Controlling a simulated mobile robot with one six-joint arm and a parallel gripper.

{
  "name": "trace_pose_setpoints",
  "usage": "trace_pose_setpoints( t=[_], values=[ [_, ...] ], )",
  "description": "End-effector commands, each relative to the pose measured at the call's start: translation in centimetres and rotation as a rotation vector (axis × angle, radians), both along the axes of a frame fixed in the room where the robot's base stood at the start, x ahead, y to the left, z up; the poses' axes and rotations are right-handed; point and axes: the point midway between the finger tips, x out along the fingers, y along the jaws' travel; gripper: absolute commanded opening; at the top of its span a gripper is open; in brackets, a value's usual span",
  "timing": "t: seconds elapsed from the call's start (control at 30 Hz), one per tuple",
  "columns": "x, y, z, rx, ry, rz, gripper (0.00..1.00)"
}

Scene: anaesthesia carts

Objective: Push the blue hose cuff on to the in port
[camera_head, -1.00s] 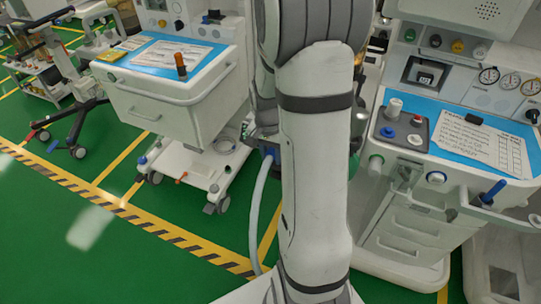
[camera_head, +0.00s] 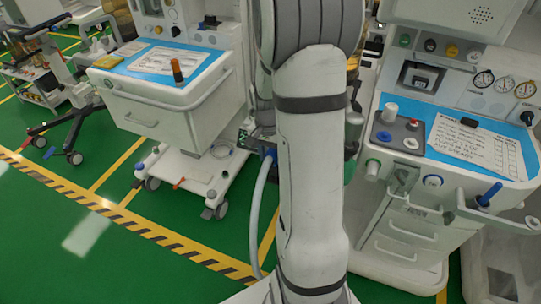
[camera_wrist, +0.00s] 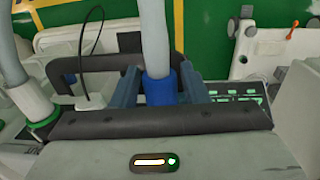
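The blue hose cuff (camera_wrist: 160,90) is on the end of a pale grey hose (camera_wrist: 153,35) in the wrist view. My gripper (camera_wrist: 160,85) has one blue-grey finger on each side of the cuff and appears shut on it. In the head view the cuff (camera_head: 268,153) shows just left of my arm, and its hose (camera_head: 258,205) hangs toward the floor. My gripper is mostly hidden behind my arm there.
The right cart (camera_head: 400,255) has a blue worktop with a knob panel and a paper sheet. A blue handle (camera_head: 490,194) stands by its rail. Another cart (camera_head: 160,115) stands left. A green-ringed hose end (camera_wrist: 45,122) shows left in the wrist view. Green floor lies open at left.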

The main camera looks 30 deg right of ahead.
Motion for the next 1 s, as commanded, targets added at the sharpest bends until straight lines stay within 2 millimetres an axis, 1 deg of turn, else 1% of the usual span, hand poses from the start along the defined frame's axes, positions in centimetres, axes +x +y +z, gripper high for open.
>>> trace_pose_setpoints(
  t=[0.03,0.13,0.17,0.37,0.43,0.57,0.8,0.9,1.0],
  values=[
    [0.0,0.0,0.0,0.000,0.000,0.000,0.45],
    [0.0,0.0,0.0,0.000,0.000,0.000,0.53],
    [0.0,0.0,0.0,0.000,0.000,-0.001,0.54],
    [0.0,-0.1,0.0,0.000,0.000,-0.001,0.54],
    [0.0,0.0,0.4,0.000,0.000,-0.001,0.54],
    [0.1,0.0,2.2,-0.001,-0.003,-0.001,0.54],
    [0.4,0.2,6.2,-0.001,-0.003,0.000,0.54],
    [0.4,0.3,7.2,-0.001,-0.001,0.000,0.54],
    [0.4,0.3,7.7,0.000,-0.001,0.000,0.54]
  ],
)
